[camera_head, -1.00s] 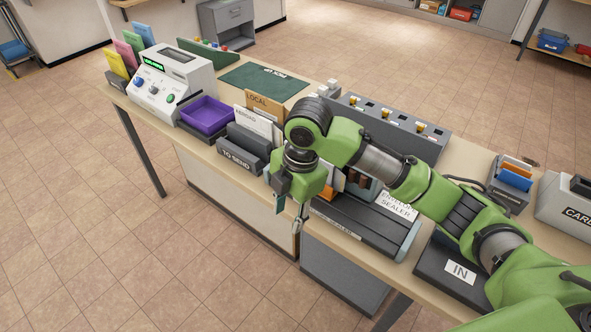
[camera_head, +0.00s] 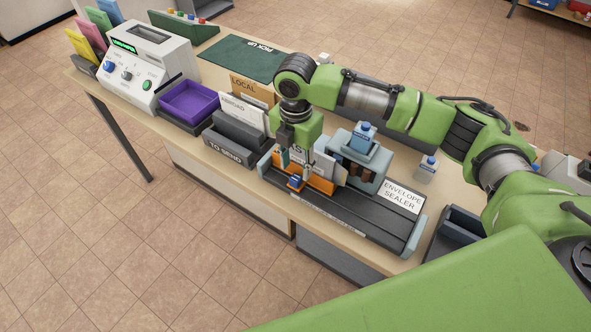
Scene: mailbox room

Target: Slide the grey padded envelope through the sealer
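The envelope sealer (camera_head: 405,228) is a long dark track along the table's front edge, with a grey-blue housing (camera_head: 371,170) behind it and a white name label. My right gripper (camera_head: 297,167) points down over the left part of the sealer, its fingers apart. A small blue and orange piece (camera_head: 296,183) is just below the fingertips; whether they touch it I cannot tell. Orange and pale upright pieces (camera_head: 321,185) stand behind the fingers, partly hidden. I cannot make out the grey padded envelope for certain. My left gripper is out of view.
Left of the sealer stand the TO SEND holder (camera_head: 228,152), a purple tray (camera_head: 188,103) and a white machine (camera_head: 140,62). A small blue-capped bottle (camera_head: 427,168) stands right of the housing. A dark green mat (camera_head: 241,58) lies behind.

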